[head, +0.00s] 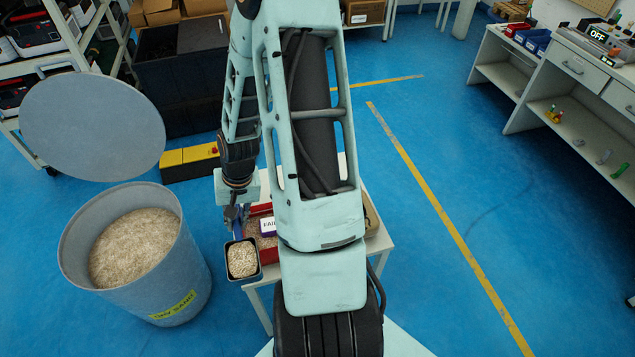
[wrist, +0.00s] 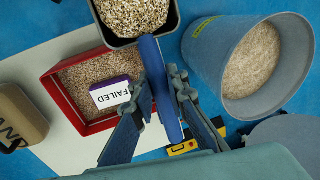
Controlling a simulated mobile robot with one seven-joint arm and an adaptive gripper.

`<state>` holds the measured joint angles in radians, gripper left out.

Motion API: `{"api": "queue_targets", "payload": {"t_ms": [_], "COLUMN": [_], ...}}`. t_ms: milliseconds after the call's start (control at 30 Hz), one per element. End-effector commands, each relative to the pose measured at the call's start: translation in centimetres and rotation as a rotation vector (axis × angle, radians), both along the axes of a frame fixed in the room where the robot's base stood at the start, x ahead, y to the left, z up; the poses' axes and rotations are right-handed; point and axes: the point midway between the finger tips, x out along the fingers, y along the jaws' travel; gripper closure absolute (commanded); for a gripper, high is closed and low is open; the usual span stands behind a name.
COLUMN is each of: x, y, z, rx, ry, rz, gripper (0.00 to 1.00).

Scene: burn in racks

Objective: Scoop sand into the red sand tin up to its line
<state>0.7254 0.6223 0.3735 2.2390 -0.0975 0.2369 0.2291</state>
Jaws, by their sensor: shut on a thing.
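The red sand tin (wrist: 62,112) stands on a white table and holds a layer of sand. A white and purple box marked FAILED (wrist: 110,93) rests in the sand. My gripper (wrist: 162,88) is shut on the blue handle of a scoop (wrist: 154,70). The scoop's dark pan is heaped with pale sand. In the head view the scoop (head: 242,262) hangs beside the left side of the tin (head: 272,208), near the table's edge. My arm hides much of the tin there.
An open grey drum (head: 190,270) marked dry sand stands on the floor at the left, with sand inside. A round grey lid (head: 92,125) shows above its rear. A tan piece lettered "AND" (wrist: 20,118) lies beside the tin. The white table (wrist: 75,160) has bare space around the tin.

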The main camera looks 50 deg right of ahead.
Motion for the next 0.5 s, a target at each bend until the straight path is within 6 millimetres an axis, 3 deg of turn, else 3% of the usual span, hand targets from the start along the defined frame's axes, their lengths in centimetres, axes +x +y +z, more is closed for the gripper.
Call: {"api": "queue_targets", "payload": {"t_ms": [33,100,300,500], "x": [-0.3,-0.9,-3.6,-6.0], "y": [-3.0,-6.2,-14.8,-19.4], "z": [-0.8,-0.6,0.7,2.2], "rx": [-0.002,0.003,0.025,0.045], "ry": [-0.002,0.002,0.005,0.005], "rz": [-0.151,-0.357,-0.955,-1.338], "gripper": [1.0,1.0,1.0,1.0]}}
